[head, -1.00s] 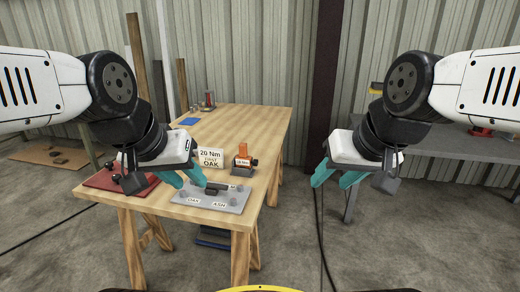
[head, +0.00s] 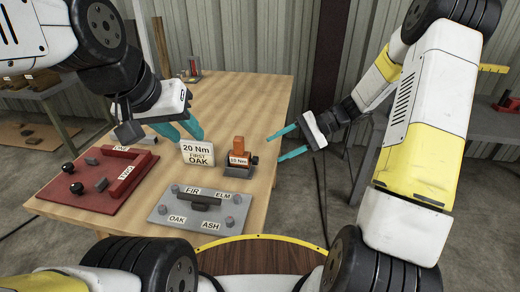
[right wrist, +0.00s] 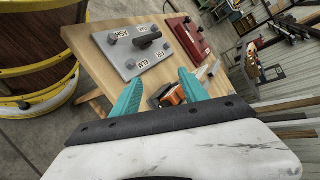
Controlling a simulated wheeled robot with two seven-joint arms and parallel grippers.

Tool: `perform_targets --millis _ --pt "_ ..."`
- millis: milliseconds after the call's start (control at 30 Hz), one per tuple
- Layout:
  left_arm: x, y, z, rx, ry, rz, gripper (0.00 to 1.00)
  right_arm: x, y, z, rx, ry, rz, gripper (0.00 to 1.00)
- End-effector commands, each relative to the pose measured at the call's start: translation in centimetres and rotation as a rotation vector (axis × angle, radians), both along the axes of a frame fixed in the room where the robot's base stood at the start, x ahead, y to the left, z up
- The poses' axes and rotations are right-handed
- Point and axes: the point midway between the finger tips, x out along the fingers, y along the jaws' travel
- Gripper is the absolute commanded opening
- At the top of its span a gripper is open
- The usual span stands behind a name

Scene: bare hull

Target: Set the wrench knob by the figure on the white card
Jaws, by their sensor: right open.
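The white card (head: 197,153) stands upright on the table and reads "20 Nm FIRST OAK". In the right wrist view the orange knob (right wrist: 171,97) shows beyond and between the teal fingers, partly hidden by the gripper body.
A grey plate (head: 158,213) with bolts labelled FIR, ELM, OAK and ASH and a dark handle lies at the table's front. A red plate (head: 85,200) with black knobs lies left of it.

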Motion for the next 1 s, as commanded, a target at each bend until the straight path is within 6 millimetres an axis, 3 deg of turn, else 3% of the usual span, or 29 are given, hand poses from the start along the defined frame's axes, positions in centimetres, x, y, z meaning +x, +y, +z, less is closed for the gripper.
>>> perform_targets --millis 33,200,400,633,1000 --pt "0.0 0.0 0.0 0.0 0.0 0.0 0.36 1.1 -0.1 -2.1 0.07 0.044 -0.04 0.52" --pt "0.0 0.0 0.0 0.0 0.0 0.0 0.36 4.4 -0.6 -7.4 0.291 0.132 -0.182 0.52" --pt "0.0 0.0 0.0 0.0 0.0 0.0 0.36 6.5 -1.4 -11.7 0.454 0.18 -0.312 0.52" --pt "0.0 0.0 0.0 0.0 0.0 0.0 0.36 7.3 -0.9 -13.0 0.506 0.19 -0.356 0.52" --pt "0.0 0.0 0.0 0.0 0.0 0.0 0.36 8.3 4.7 -13.0 0.504 0.193 -0.354 0.52"
